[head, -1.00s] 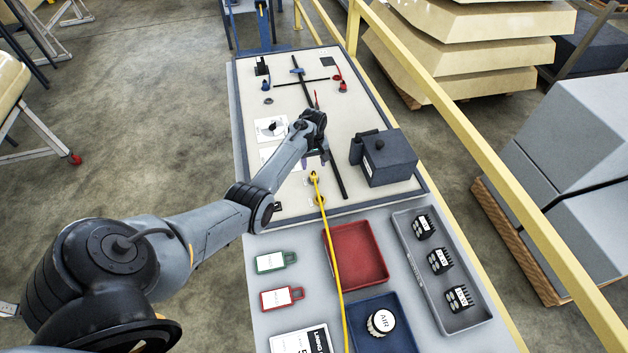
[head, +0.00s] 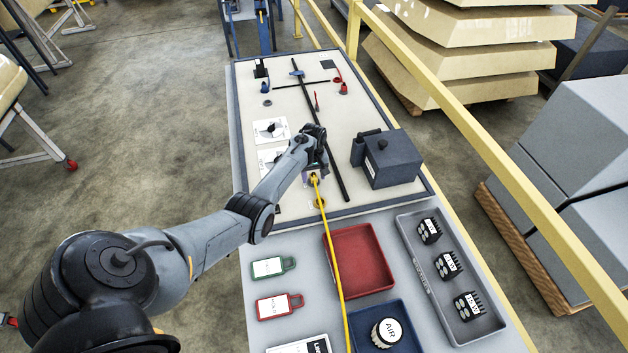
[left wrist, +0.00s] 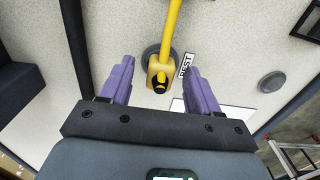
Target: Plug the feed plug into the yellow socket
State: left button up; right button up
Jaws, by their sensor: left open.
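The yellow feed plug (head: 314,179) sits on the pale panel, with its yellow cable running toward the front of the trolley. In the left wrist view the plug (left wrist: 158,72) is by a dark round rest and a label reading "REST". My left gripper (head: 314,172) is over the plug. Its purple fingers (left wrist: 158,78) are open, one on each side of the plug, with gaps showing between. My right gripper is out of view.
A dark box (head: 390,158) stands on the panel right of my gripper. A red tray (head: 383,279), a blue tray (head: 409,336) and a grey tray (head: 487,327) lie in front. A yellow rail (head: 480,128) runs along the right side.

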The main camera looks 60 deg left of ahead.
aim_at(314, 175)
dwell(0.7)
pick_arm(q)
jog(key=shift+p, duration=0.5)
dwell(0.3)
grip_shut()
dwell(0.4)
jog(key=shift+r, duration=0.1)
jog(key=shift+r+p, duration=0.95)
jog(key=shift+p, duration=0.15)
jog(key=shift+r+p, duration=1.95)
jog(key=shift+p, duration=0.2)
